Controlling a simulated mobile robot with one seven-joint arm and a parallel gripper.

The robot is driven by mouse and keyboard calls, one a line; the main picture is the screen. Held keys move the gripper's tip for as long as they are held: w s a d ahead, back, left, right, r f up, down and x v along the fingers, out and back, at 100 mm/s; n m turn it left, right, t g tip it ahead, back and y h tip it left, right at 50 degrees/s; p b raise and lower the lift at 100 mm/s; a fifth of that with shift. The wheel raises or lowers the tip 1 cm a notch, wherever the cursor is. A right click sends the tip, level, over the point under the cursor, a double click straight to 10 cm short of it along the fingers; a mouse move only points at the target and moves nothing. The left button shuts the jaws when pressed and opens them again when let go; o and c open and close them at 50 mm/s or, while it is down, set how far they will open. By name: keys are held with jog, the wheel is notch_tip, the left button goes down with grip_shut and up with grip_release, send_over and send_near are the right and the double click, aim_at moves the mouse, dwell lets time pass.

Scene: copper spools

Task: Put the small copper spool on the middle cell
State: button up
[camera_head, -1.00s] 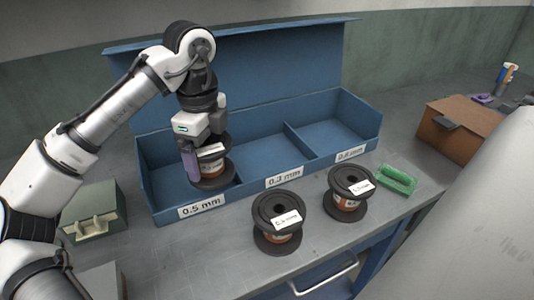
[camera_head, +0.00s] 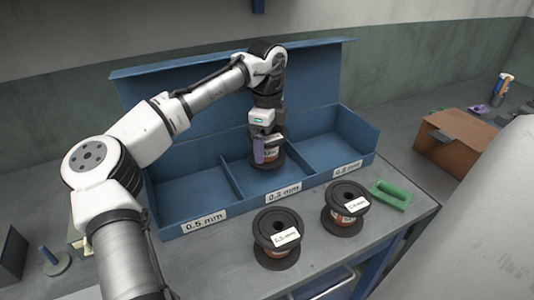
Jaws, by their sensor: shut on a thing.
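A small copper spool (camera_head: 272,155) with black flanges and a pale label is in my gripper (camera_head: 266,150). My gripper is shut on it and points down into the middle cell (camera_head: 285,184) of the blue box, the cell labelled 0.2 mm or similar. The spool is upright. I cannot tell whether its lower flange touches the cell floor. Two other black-flanged copper spools stand upright on the bench in front of the box: one at the front middle (camera_head: 277,238) and one to its right (camera_head: 345,208).
The left cell (camera_head: 190,188), labelled 0.5 mm, and the right cell (camera_head: 328,150) are empty. Dividers separate the cells, and the raised lid (camera_head: 200,100) stands behind. A green handled object (camera_head: 391,194) lies right of the spools. A brown box (camera_head: 455,140) stands farther right.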

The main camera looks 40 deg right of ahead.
aim_at(267, 156)
jog(key=shift+f+p, duration=0.3)
jog(key=shift+f, duration=2.2)
jog(key=o, duration=1.2)
jog(key=shift+f, duration=0.15)
jog(key=shift+o, duration=0.2)
notch_tip(267, 156, up, 8)
jog(key=shift+f+b, duration=0.1)
jog(key=shift+b, duration=0.3)
